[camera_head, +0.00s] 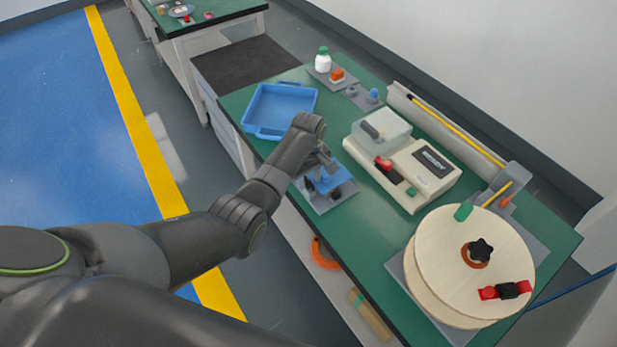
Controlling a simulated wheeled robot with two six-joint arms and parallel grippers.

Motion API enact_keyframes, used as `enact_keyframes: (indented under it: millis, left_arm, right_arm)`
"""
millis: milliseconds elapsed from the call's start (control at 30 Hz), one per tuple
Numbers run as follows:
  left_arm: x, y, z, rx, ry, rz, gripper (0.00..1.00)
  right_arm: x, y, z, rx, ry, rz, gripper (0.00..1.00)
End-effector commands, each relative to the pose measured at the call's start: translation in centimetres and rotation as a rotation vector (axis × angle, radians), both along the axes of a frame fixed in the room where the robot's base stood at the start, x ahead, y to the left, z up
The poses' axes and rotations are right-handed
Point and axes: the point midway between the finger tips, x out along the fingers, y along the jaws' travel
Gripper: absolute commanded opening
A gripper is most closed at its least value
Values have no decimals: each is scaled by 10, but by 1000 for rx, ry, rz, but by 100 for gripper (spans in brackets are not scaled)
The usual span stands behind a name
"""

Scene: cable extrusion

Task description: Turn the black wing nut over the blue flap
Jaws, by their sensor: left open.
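The blue flap (330,180) is part of a small grey-based fixture (322,206) near the front edge of the green table. A small dark part (309,186) at the fixture's left side may be the black wing nut; it is too small and partly covered to be sure. My left gripper (325,164) is open and points down just above the blue flap. Its wrist covers the area behind the fixture. I cannot tell whether the fingers touch anything. My right gripper is out of view.
A blue tray (264,132) lies behind and left of the fixture. A beige machine (420,176) with a red part stands to the right. A large wooden spool (462,260) with a black knob (481,250) fills the near right. A white bottle (323,60) stands at the back.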

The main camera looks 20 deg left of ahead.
Motion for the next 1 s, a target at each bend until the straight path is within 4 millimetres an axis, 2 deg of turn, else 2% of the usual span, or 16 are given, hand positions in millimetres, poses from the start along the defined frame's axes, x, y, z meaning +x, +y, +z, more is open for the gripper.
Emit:
enact_keyframes:
  millis: [67, 367, 733, 1000]
  left_arm:
    - [0, 0, 0, 0, 0, 0, 40]
    - [0, 0, 1, 0, 0, 0, 1]
    - [0, 0, 2, 0, 0, -46, 0]
    - [0, 0, 4, 1, 1, -217, 0]
  right_arm:
    - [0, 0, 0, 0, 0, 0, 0]
    - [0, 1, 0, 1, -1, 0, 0]
    - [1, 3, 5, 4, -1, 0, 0]
    - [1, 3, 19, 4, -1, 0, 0]
